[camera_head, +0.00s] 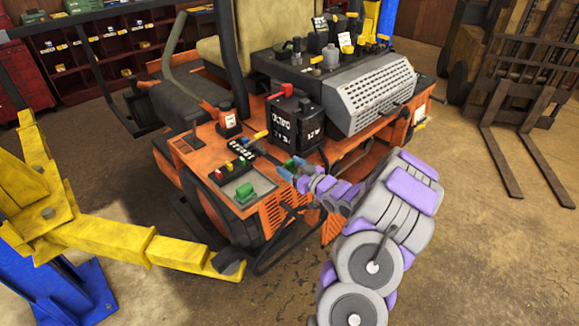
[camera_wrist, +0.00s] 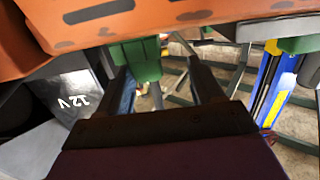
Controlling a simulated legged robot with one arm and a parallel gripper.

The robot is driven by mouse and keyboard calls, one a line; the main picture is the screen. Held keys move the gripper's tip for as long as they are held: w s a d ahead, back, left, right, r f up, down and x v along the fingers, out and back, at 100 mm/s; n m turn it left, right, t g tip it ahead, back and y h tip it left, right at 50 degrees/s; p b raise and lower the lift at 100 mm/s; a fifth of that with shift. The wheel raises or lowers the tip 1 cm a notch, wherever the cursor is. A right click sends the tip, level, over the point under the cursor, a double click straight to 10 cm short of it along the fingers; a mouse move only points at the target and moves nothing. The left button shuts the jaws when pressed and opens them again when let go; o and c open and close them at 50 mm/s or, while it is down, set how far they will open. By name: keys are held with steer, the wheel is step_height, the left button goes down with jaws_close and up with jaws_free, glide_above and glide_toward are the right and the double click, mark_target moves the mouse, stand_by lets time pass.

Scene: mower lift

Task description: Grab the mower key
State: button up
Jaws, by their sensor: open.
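My gripper (camera_head: 287,170) reaches toward the orange mower (camera_head: 205,157), just below and in front of the black battery box (camera_head: 296,122). In the wrist view its two dark fingers (camera_wrist: 165,78) are spread apart. A green block (camera_wrist: 137,60) hangs below an orange panel, beyond the fingertips and nearer the left finger. It may be the mower key or its handle; I cannot tell for sure. I see no contact between the fingers and the block. No other clear key shape shows.
An orange edge (camera_wrist: 120,20) spans the top of the wrist view, close above the fingers. The 12 V box (camera_wrist: 75,100) is close at left. A yellow lift arm (camera_head: 130,243) stands left of the mower. A forklift (camera_head: 520,85) is at right. Open floor lies at lower right.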

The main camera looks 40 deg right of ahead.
mark_target(292, 164)
steer(key=shift+w+a, duration=0.35)
steer(key=shift+w, duration=0.3)
steer(key=shift+w+f, duration=0.1)
steer(key=shift+w, duration=0.15)
steer(key=d, duration=0.2)
steer(key=w+d+f, duration=0.1)
steer(key=shift+d, duration=0.25)
steer(key=shift+s+d, duration=0.1)
steer(key=shift+s, duration=0.05)
steer(key=shift+o, duration=0.2)
steer(key=shift+a, duration=0.2)
steer(key=shift+a+r, duration=0.2)
steer(key=shift+a, duration=0.35)
steer(key=shift+a+r, duration=0.15)
steer(key=shift+a, duration=0.35)
steer(key=c, duration=0.5)
steer(key=shift+s+d+f, duration=0.1)
steer(key=shift+d+f, duration=0.05)
steer(key=shift+d, duration=0.5)
steer(key=c, duration=0.5)
steer(key=shift+a, duration=0.25)
steer(key=shift+c, duration=0.4)
